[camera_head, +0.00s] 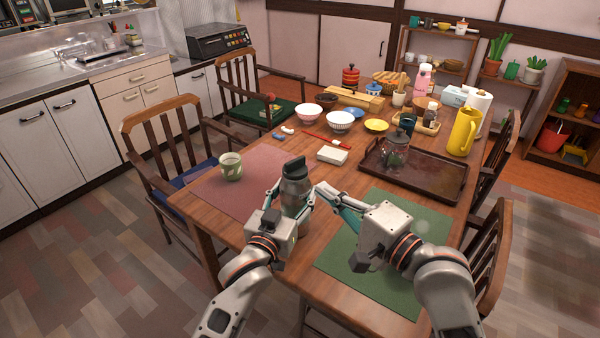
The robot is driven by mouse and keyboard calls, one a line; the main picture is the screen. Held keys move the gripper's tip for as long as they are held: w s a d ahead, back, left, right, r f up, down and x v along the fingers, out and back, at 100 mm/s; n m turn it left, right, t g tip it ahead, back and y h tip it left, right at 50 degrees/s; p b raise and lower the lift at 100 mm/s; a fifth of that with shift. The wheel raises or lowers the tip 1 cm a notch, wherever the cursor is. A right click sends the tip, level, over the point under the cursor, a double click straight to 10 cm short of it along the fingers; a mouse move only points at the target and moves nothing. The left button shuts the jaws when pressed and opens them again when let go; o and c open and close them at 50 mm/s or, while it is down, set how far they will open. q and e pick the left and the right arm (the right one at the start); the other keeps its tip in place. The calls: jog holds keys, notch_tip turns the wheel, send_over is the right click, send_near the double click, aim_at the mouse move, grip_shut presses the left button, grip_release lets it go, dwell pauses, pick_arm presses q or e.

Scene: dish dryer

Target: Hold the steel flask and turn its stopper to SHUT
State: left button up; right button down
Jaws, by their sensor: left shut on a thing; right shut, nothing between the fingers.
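The steel flask (296,188) stands upright near the front of the wooden table, at the edge of the pink mat. Its dark stopper (294,168) is on top; I cannot read any marking on it. My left gripper (290,206) is shut on the flask's body, low on its near side, and partly hides it. My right gripper (322,190) is shut and empty, just right of the flask at about body height. I cannot tell whether its fingertips touch the flask.
A brown tray (440,180) with a glass teapot (395,153) lies to the right, behind the green mat (385,285). A white box (332,155) and bowls stand behind the flask. Chairs flank the table.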

aim_at(289, 167)
jog(key=x, duration=0.8)
jog(key=shift+w+a, duration=0.25)
pick_arm(q)
jog(key=shift+d, duration=0.15)
pick_arm(e)
jog(key=shift+w+a, duration=0.25)
jog(key=shift+a, duration=0.25)
dwell(0.4)
pick_arm(q)
jog(key=shift+s+d+f, duration=0.1)
jog(key=shift+s, duration=0.05)
pick_arm(e)
jog(key=shift+w+a, duration=0.15)
jog(key=shift+a, duration=0.6)
dwell(0.3)
pick_arm(q)
jog(key=shift+a, duration=0.3)
pick_arm(e)
jog(key=s+d, duration=0.2)
jog(key=s, duration=1.2)
jog(key=shift+d, duration=0.15)
pick_arm(q)
jog(key=o, duration=1.8)
jog(key=shift+o, duration=0.2)
pick_arm(e)
jog(key=shift+w, duration=0.1)
